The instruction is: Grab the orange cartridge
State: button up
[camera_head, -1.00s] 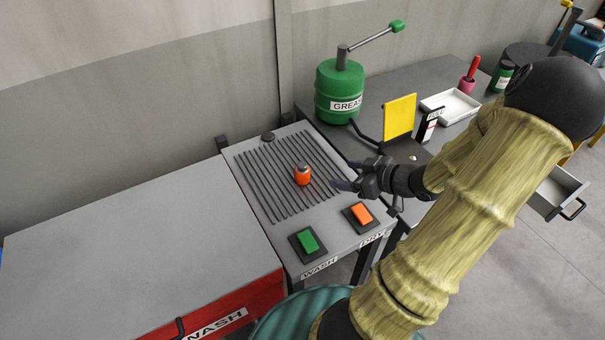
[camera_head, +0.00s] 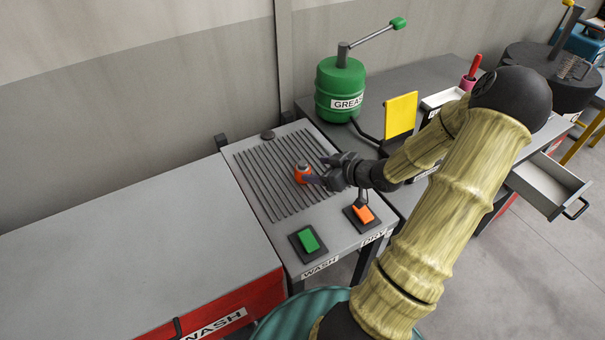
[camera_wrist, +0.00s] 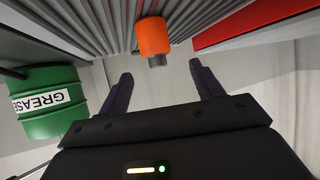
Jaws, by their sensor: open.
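In the wrist view the gripper (camera_wrist: 160,72) shows two dark fingers spread apart with nothing held. The far finger is partly hidden in the head view.
A green button (camera_head: 308,240) and an orange button (camera_head: 363,214) sit at the bench front. The green grease drum (camera_head: 341,88) and a yellow plate (camera_head: 400,115) stand right of the ribs. An open drawer (camera_head: 550,185) juts out at right. The left grey top (camera_head: 130,255) is clear.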

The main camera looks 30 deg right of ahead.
aim_at(306, 168)
jog(key=shift+x, duration=1.15)
jog(key=x, duration=0.5)
jog(key=shift+w+d+f, duration=0.15)
jog(key=shift+f, duration=0.05)
jog(key=c, duration=1.1)
